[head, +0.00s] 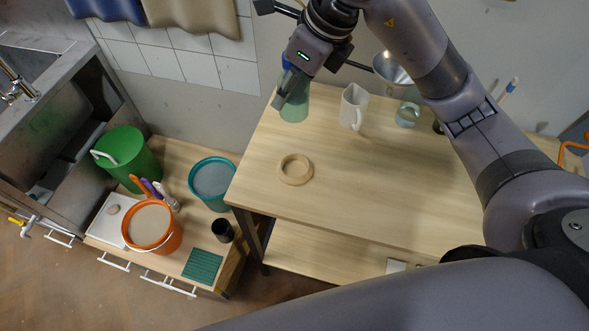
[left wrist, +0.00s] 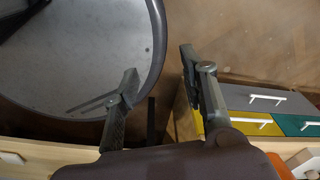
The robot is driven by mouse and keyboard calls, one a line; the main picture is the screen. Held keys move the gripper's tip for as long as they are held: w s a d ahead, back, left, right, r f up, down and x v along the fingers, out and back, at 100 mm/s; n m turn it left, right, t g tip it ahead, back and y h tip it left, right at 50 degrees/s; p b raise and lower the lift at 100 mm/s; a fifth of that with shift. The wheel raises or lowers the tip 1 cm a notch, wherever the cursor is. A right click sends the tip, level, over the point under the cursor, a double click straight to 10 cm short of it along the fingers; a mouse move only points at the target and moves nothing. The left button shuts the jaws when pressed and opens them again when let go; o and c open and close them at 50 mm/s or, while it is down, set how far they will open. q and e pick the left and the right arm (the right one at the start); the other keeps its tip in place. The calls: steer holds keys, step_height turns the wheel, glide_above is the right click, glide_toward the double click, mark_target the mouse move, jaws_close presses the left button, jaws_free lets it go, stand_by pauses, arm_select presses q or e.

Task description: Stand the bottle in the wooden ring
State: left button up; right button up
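The wooden ring (head: 295,169) lies flat and empty on the light wooden table in the head view. A translucent green bottle (head: 296,108) with a blue top (head: 287,62) is upright at the table's back left edge, behind the ring. My right gripper (head: 287,97) is at this bottle, with a dark finger across its front left side. The other finger is hidden, so I cannot tell whether it grips. My left gripper (left wrist: 165,95) shows only in the left wrist view, fingers apart, nothing between them, above the floor.
A white pitcher (head: 353,108) and a clear glass vessel (head: 407,114) stand right of the bottle. A metal bowl (head: 391,68) is behind my right arm. The table around the ring is clear. Buckets (head: 152,224) stand on a lower bench at left.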

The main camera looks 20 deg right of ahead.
steer(key=shift+d+f+m, duration=0.1)
steer(key=shift+f+m, duration=0.05)
steer(key=shift+m, duration=0.25)
step_height(320, 180, down, 19)
steer(key=p, duration=0.2)
steer(key=shift+f+p, duration=0.15)
steer(key=shift+p, duration=0.15)
arm_select(q)
steer(key=r, duration=0.2)
steer(key=shift+w+a+r, duration=0.3)
steer(key=shift+w, duration=0.05)
arm_select(e)
steer(key=shift+f, duration=0.2)
steer(key=o, duration=0.8)
steer(key=shift+f, duration=0.15)
steer(key=shift+c, duration=0.2)
arm_select(q)
steer(key=shift+f, duration=0.1)
arm_select(e)
steer(key=o, duration=0.5)
